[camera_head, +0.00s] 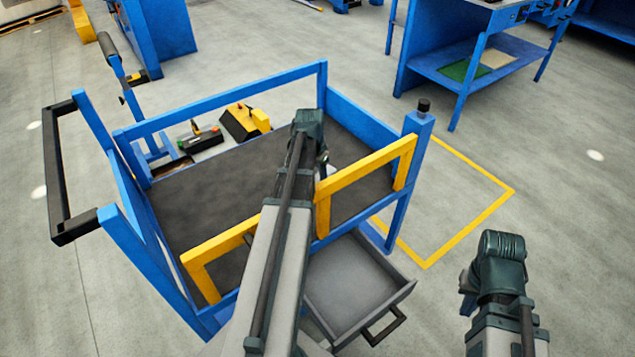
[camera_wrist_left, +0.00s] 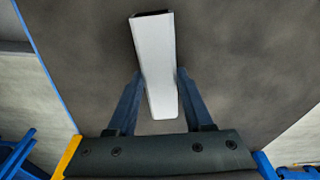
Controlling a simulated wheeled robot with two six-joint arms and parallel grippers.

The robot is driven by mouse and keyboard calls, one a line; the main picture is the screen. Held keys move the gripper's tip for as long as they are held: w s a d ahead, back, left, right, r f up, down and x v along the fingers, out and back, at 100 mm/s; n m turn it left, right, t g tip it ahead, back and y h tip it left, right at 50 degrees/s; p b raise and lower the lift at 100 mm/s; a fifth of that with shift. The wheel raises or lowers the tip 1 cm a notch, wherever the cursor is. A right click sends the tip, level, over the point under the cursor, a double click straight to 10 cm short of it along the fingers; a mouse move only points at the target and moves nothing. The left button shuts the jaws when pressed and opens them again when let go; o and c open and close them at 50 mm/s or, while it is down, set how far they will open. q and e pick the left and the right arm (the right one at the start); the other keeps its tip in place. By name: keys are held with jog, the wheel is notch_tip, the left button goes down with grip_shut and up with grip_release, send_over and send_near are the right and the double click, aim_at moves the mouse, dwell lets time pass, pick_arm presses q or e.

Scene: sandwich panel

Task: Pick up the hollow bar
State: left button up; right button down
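The hollow bar (camera_wrist_left: 157,65) is a pale grey-white bar with an open dark end at the top of the left wrist view. It lies lengthwise between the two fingers of my left gripper (camera_wrist_left: 160,78), and both fingers meet its sides. My left gripper is shut on it over a dark mat surface. I cannot tell whether the bar is clear of that surface. In the head view my left arm and wrist hide most of the bar. My right gripper (camera_head: 468,292) hangs at the lower right, away from the cart; its fingers do not show clearly.
A blue cart (camera_head: 225,103) with a dark top has yellow rails (camera_head: 365,165) along its near side and a blue post at its right corner. An open grey drawer (camera_head: 345,285) juts out below. A yellow-and-black device (camera_head: 243,122) stands behind. A blue workbench (camera_head: 455,75) is at the back right.

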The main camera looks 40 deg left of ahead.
aim_at(317, 179)
pick_arm(q)
grip_shut()
notch_tip(317, 179, up, 10)
jog(key=p, duration=1)
